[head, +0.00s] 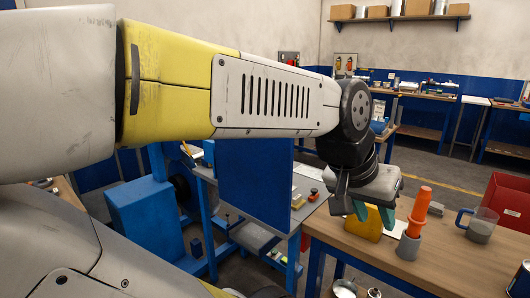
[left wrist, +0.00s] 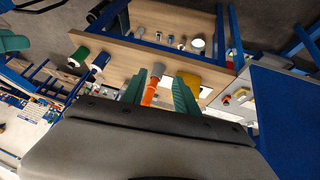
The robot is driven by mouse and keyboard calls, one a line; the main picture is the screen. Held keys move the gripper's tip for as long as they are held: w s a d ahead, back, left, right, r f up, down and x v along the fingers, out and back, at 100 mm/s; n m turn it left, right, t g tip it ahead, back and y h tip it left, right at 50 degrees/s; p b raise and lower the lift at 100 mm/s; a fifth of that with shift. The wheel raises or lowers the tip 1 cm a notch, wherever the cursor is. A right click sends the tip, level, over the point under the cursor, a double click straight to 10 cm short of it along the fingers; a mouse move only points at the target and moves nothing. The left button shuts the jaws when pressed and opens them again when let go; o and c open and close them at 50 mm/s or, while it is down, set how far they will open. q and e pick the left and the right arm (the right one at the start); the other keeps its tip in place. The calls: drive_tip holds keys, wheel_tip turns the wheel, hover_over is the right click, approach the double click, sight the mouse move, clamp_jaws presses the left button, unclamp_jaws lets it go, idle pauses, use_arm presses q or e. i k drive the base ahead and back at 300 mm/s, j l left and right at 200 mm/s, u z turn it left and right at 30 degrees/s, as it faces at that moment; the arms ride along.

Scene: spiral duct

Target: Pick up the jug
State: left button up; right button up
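The jug (head: 480,228) is a clear, greyish cup-like vessel with a blue handle on its left side. It stands upright on the wooden workbench at the right of the head view. I cannot make it out surely in the left wrist view. My left gripper (head: 374,213) hangs above the bench's left part, apart from the jug and to its left. In the left wrist view its two teal fingers (left wrist: 160,78) are spread with nothing held between them. A teal shape at the wrist view's left edge may be part of my right gripper; its state is unclear.
An orange-handled tool (head: 420,208) stands in a grey holder (head: 408,245) between my left gripper and the jug. A yellow block (head: 366,224) is just below the gripper. A red bin (head: 508,205) stands behind the jug. A dark can (head: 519,283) is at the lower right.

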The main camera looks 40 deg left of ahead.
sight(483, 221)
drive_tip(key=k+j+u, duration=0.2)
drive_tip(key=j+u, duration=0.15)
drive_tip(key=j, duration=0.35)
drive_tip(key=k+j+u, duration=0.15)
drive_tip(key=j+u, duration=0.2)
drive_tip(key=j, duration=0.35)
drive_tip(key=j+u, duration=0.3)
drive_tip(key=j, duration=0.45)
drive_tip(key=z, duration=1.75)
drive_tip(key=i+l, duration=0.3)
drive_tip(key=i, duration=0.25)
drive_tip(key=i+l+u, duration=0.1)
drive_tip(key=i+l, duration=0.15)
drive_tip(key=i, duration=0.3)
drive_tip(key=i+l+u, duration=0.1)
drive_tip(key=i+l, duration=0.2)
drive_tip(key=i, duration=0.2)
drive_tip(key=i+l, duration=0.4)
drive_tip(key=i, duration=0.15)
